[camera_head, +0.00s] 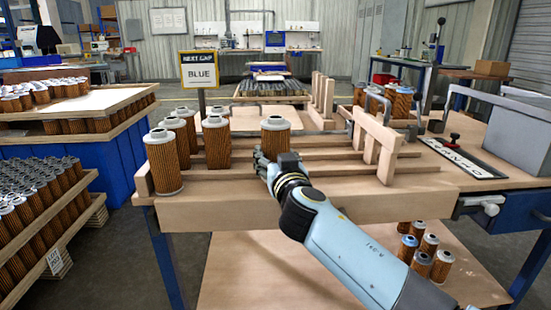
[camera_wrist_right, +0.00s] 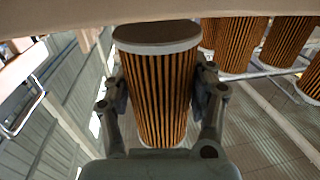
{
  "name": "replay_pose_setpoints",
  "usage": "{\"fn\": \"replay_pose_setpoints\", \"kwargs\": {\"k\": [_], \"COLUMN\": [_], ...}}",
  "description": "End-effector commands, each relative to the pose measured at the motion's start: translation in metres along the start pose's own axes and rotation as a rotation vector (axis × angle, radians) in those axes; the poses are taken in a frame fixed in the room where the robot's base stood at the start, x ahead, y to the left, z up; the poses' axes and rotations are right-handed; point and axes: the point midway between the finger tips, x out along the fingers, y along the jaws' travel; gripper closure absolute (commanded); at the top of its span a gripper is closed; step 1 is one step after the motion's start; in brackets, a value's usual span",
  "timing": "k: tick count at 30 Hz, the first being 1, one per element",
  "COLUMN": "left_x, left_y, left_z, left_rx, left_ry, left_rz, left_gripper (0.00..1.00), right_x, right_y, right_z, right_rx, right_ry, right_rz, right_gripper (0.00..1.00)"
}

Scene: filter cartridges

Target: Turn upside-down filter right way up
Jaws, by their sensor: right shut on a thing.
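A filter cartridge (camera_head: 275,143) with brown pleats and a grey cap with a raised neck on top stands upright over the wooden rack. My right gripper (camera_head: 268,165) is shut on it from the near side, and the gripper hides part of its lower body. In the right wrist view the same filter (camera_wrist_right: 160,95) sits between the two fingers (camera_wrist_right: 162,100), its plain pale end toward the top of the picture, near a wooden surface. Several grey-capped filters (camera_head: 163,165) stand upright at the rack's left. My left gripper is not in view.
The wooden rack (camera_head: 240,207) has long rails, with wooden uprights (camera_head: 375,145) at right. A sign reading "NEXT CAP BLUE" (camera_head: 199,70) stands behind. More filters (camera_head: 402,102) stand at back right and others (camera_head: 421,262) on the lower shelf. A grey box (camera_head: 505,125) is at far right.

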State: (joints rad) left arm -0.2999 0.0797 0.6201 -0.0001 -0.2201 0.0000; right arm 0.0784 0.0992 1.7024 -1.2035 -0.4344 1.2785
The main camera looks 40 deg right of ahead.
Motion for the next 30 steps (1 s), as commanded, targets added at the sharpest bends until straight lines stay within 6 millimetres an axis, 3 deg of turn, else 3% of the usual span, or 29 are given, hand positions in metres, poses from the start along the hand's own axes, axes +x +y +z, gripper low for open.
{"fn": "replay_pose_setpoints", "kwargs": {"k": [30], "left_x": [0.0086], "left_y": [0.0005], "left_z": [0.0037], "left_rx": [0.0], "left_ry": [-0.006], "left_rz": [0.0], "left_gripper": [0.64], "right_x": [0.0002], "right_y": [0.0], "right_z": [0.0073], "right_rx": [0.0], "right_ry": [0.002], "right_rz": [0.0], "right_gripper": [0.78]}}
